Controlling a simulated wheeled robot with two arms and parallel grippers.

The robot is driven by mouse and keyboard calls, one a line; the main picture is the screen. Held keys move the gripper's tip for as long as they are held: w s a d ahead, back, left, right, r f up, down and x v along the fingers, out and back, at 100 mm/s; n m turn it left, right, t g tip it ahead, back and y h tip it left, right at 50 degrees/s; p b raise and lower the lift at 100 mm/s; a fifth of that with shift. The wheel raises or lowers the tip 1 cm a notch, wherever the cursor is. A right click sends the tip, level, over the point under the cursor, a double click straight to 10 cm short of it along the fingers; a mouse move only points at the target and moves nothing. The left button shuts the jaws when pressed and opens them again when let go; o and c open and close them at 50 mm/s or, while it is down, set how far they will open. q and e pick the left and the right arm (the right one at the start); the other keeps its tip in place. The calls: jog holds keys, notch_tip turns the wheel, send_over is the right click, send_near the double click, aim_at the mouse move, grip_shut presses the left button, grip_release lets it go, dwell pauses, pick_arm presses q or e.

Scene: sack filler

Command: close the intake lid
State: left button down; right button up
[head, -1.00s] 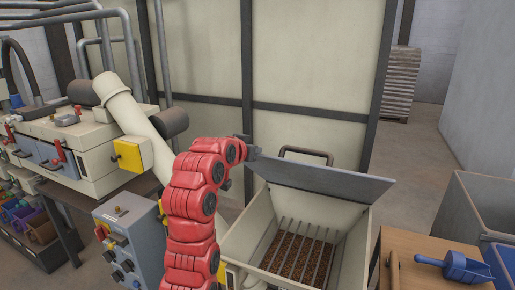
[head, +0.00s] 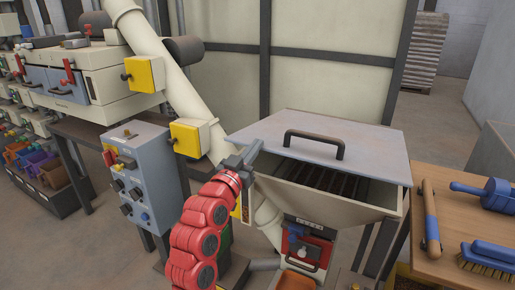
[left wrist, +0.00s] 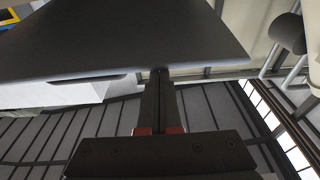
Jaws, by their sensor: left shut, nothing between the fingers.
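The grey intake lid (head: 375,152), with a dark bar handle (head: 314,142) on top, lies tilted over the cream intake hopper (head: 352,207). A gap along its front shows the dark grate (head: 325,178) inside. My left gripper (head: 252,150) is shut and empty at the lid's left front corner; I cannot tell in the head view whether it touches. In the left wrist view the shut fingers (left wrist: 159,84) reach up to the edge of the lid (left wrist: 130,38), which fills the top. My right gripper is not in view.
A wooden table (head: 455,228) at the right holds a blue scoop (head: 492,192), a brush (head: 488,257) and a wooden-handled tool (head: 431,217). A grey control box (head: 138,180) and a slanted cream pipe (head: 165,70) stand left of the hopper.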

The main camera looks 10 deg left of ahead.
pick_arm(q)
notch_tip(320, 180, down, 9)
jog(key=t+h+b, duration=0.1)
jog(key=t+b, duration=0.2)
jog(key=b, duration=0.7)
jog(key=shift+s+b, duration=0.4)
